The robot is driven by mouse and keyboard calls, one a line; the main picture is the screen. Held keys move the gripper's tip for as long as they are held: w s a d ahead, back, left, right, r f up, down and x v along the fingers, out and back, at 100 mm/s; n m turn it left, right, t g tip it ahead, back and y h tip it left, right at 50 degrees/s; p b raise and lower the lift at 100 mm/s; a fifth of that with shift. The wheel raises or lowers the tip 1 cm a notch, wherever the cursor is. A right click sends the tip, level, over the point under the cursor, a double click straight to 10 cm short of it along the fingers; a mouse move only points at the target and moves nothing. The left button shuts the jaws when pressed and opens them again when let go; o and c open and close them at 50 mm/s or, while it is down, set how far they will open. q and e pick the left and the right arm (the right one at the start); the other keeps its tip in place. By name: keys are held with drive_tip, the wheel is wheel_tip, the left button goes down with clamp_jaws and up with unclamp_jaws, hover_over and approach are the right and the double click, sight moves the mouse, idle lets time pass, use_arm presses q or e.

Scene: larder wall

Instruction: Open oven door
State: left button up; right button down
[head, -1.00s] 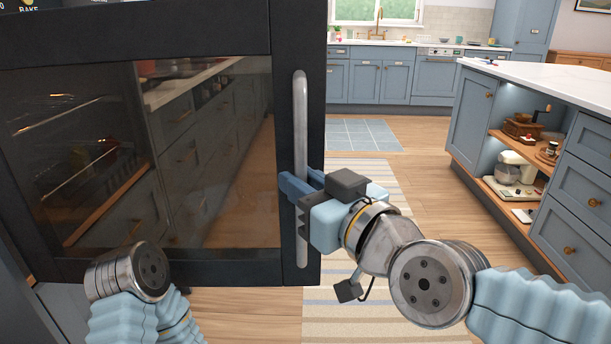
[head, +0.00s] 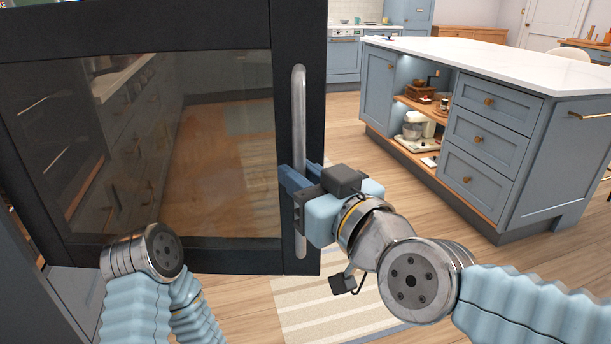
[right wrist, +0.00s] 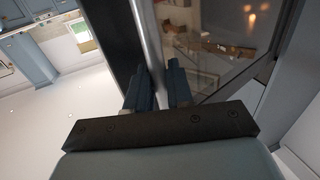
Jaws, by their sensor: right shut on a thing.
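The oven door (head: 200,257) fills the left of the head view, with a black frame and a dark glass pane (head: 215,130). Its upright steel handle (head: 299,110) runs along the door's right edge. My right gripper (head: 299,183) is shut on the handle a little below its middle. In the right wrist view the two blue fingers (right wrist: 158,85) sit on either side of the handle (right wrist: 150,40). The door stands ajar, swung out from the oven body. My left arm shows at the lower left; its gripper is out of view.
A blue island (head: 490,135) with a white top (head: 480,65) and open shelves stands at the right. A stand mixer (head: 415,128) is on its shelf. A striped rug (head: 325,308) lies below the door. Wooden floor is clear between door and island.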

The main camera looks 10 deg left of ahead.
drive_tip(key=shift+s+a+r, duration=0.15)
drive_tip(key=shift+s+a, duration=0.05)
drive_tip(key=c, duration=1.1)
unclamp_jaws()
drive_tip(key=shift+a, duration=0.15)
drive_tip(key=shift+c, duration=0.2)
drive_tip(key=shift+w, duration=0.1)
drive_tip(key=b+v, duration=0.3)
drive_tip(key=v, duration=1.1)
drive_tip(key=shift+w, duration=0.15)
